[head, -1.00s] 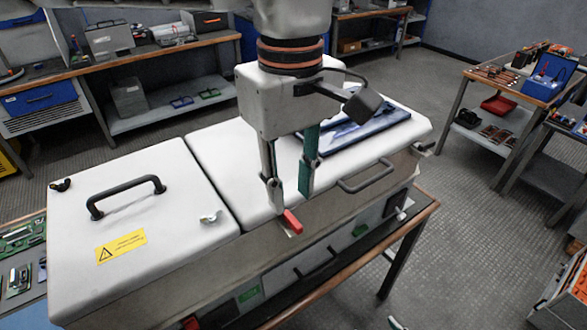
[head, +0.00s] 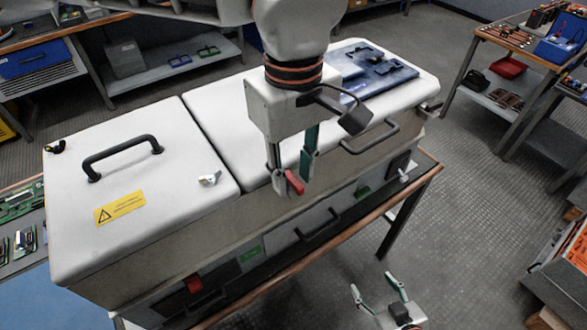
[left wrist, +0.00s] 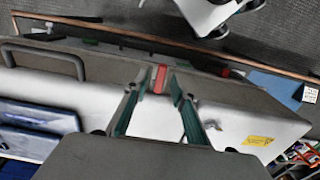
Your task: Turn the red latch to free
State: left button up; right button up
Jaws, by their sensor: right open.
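The red latch (head: 294,183) is on the front edge of the white cabinet lid (head: 219,110). It also shows in the left wrist view (left wrist: 160,78), upright in the picture between my fingertips. My left gripper (head: 290,186) points down at the latch, one finger on each side. The left wrist view shows both fingers of the left gripper (left wrist: 160,88) close beside the latch; whether they press on it is too small to tell. My right gripper (head: 372,283) is low at the bottom of the head view, open and empty, away from the cabinet.
Another red part (head: 193,284) shows low on the cabinet front.

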pick_arm(q)
grip_shut()
